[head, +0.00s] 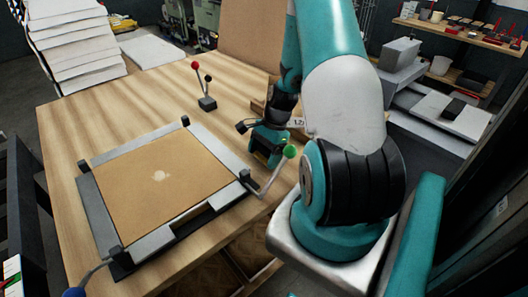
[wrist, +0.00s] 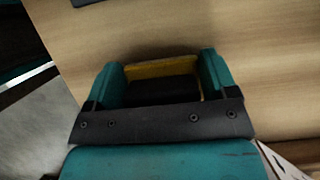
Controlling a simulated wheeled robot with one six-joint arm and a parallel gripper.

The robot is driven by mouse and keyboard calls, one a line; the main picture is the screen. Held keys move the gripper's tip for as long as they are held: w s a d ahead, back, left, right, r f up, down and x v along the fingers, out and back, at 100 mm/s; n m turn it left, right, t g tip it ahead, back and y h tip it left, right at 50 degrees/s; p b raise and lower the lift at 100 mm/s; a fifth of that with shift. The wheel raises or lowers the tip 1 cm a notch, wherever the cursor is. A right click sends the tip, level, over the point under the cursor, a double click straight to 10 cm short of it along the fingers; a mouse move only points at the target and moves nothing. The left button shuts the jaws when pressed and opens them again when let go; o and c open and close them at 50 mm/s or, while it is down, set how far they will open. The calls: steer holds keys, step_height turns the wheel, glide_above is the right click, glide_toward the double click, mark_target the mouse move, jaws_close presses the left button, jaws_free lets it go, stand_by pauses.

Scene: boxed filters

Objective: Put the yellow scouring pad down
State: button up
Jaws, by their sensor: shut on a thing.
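My gripper (wrist: 160,80) is shut on the yellow scouring pad (wrist: 165,67), which spans the space between its two teal fingers in the wrist view. Only the pad's yellow edge shows above the dark gripper body. A shadow lies on the wooden table (wrist: 270,60) right around the fingers, so the pad is close to the tabletop; I cannot tell whether it touches. In the head view my gripper (head: 264,158) is low over the table (head: 140,100), right of the metal frame, and the pad is hidden there.
A grey metal frame (head: 88,190) with black corner posts surrounds a brown sheet (head: 165,175). A green-knobbed lever (head: 289,152) stands close to my gripper. A red-knobbed stand (head: 207,103) is farther back. A labelled box (head: 297,122) sits behind the gripper. Bare table lies left of it.

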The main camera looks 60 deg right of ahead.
steer(key=shift+f, duration=0.2)
steer(key=o, duration=0.9)
